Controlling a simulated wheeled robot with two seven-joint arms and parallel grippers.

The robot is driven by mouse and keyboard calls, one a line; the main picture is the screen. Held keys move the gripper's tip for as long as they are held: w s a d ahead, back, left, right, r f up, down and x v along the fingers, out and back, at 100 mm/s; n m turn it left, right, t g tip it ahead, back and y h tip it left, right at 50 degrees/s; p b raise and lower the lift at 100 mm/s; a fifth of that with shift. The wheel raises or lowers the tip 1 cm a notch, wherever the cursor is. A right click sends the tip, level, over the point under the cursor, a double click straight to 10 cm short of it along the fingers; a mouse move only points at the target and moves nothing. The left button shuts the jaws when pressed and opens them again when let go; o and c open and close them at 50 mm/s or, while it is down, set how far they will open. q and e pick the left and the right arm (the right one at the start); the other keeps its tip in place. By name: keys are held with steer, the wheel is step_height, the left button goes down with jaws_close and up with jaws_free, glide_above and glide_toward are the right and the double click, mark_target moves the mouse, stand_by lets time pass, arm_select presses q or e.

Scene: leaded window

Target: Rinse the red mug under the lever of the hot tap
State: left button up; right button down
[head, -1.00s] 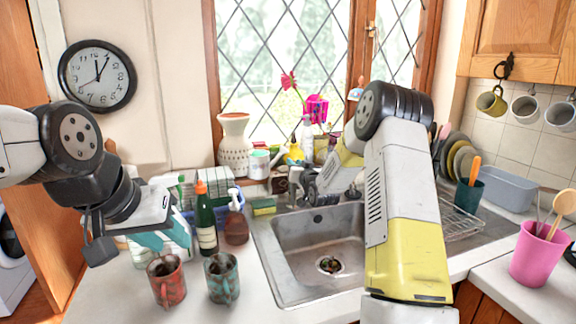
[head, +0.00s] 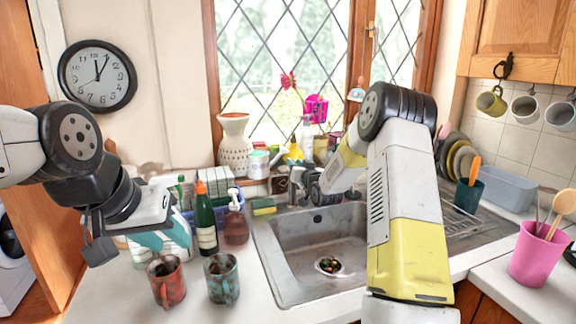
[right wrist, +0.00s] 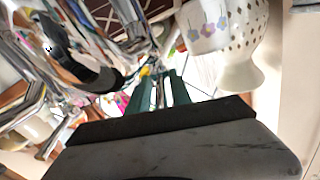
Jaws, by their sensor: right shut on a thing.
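The red mug (head: 167,283), with a mottled pattern, stands upright on the counter left of the sink. A similar teal mug (head: 222,278) stands to its right. My left gripper (head: 148,232) is above and behind the red mug; its jaw opening is unclear against the teal and white things there. My right gripper (head: 303,181) is at the tap (head: 294,186) behind the sink, shut on what appears to be its lever. The grasp itself is small and partly hidden. My right gripper's green fingers (right wrist: 165,92) show in the right wrist view, close to chrome parts.
The sink basin (head: 305,245) is empty apart from its drain. A dark green bottle (head: 206,222) and brown soap bottle (head: 236,225) stand behind the mugs. A patterned vase (head: 234,150) is on the sill. A pink pot (head: 536,255) stands at right.

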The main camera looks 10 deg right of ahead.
steer(key=shift+w+d+n+y, duration=0.15)
steer(key=shift+n+y, duration=0.45)
steer(key=shift+y, duration=0.3)
steer(key=shift+n+g+y, duration=0.7)
steer(key=shift+n+y, duration=0.1)
steer(key=shift+y, duration=0.3)
steer(key=c, duration=1.5)
jaws_free()
steer(key=shift+o, duration=0.2)
steer(key=shift+s+d, duration=0.2)
steer(key=v, duration=0.7)
steer(key=shift+s, duration=0.2)
